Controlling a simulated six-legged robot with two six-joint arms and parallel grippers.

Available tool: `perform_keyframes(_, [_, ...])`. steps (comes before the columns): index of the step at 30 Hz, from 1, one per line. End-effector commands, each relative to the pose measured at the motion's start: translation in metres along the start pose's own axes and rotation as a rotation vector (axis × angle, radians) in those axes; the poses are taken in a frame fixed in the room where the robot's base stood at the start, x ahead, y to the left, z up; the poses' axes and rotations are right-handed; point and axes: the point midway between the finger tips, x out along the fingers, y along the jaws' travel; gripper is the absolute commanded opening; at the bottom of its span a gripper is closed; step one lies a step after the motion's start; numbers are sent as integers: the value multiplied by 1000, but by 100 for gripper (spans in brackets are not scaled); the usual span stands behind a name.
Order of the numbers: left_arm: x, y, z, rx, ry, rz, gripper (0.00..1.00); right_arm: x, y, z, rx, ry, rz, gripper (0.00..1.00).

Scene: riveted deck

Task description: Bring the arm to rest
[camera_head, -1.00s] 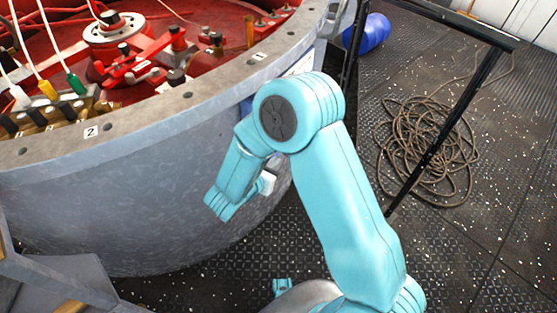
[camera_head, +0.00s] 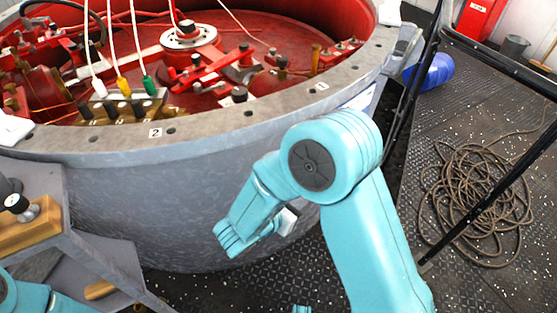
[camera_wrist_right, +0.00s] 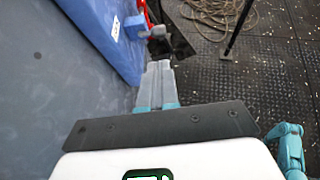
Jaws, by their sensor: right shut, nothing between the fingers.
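My right arm (camera_head: 378,245) is teal and rises from the bottom right of the head view to a bent elbow. Its forearm points down and left, in front of the grey wall of a big round vessel (camera_head: 130,195). In the right wrist view my right gripper (camera_wrist_right: 158,66) has its grey fingers together with nothing between them. The vessel's blue-grey wall fills the left of that view, beside the fingers; I cannot tell the exact gap. Part of my left arm (camera_head: 22,297) shows at the bottom left corner of the head view; its gripper is out of view.
The vessel's bolted rim (camera_head: 215,124) carries number labels; red fittings and cables lie inside. A black railing (camera_head: 480,205) stands at right, by a coiled rope (camera_head: 470,205) and a blue drum (camera_head: 432,73). A grey stand with a wooden block (camera_head: 32,226) is at left.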

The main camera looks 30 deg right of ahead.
Motion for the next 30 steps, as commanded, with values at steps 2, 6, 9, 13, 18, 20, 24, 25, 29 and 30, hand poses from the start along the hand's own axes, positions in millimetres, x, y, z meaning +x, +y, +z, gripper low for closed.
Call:
perform_keyframes(2, [0,0,0,0,0,0,43,0,0,0,0,0,0,0])
perform_keyframes(6, [0,0,0,0,0,0,43,2,-5,-6,0,24,-19,0])
perform_keyframes(9, [0,0,0,0,0,0,43,10,-28,-34,11,144,-108,0])
perform_keyframes(13, [0,0,0,0,0,0,43,8,-88,-108,107,458,-367,0])
perform_keyframes(18, [0,0,0,0,0,0,43,-51,-142,-203,510,899,-843,0])
perform_keyframes(20, [0,0,0,0,0,0,43,-69,-141,-222,690,989,-980,0])
perform_keyframes(24, [0,0,0,0,0,0,43,-83,-122,-246,1099,1078,-1205,0])
perform_keyframes(25, [0,0,0,0,0,0,43,-82,-117,-248,1183,1081,-1239,0])
perform_keyframes(29, [0,0,0,0,0,0,43,-66,-101,-253,1539,1044,-1346,0])
perform_keyframes(30, [0,0,0,0,0,0,43,-57,-98,-253,1646,1019,-1363,0])
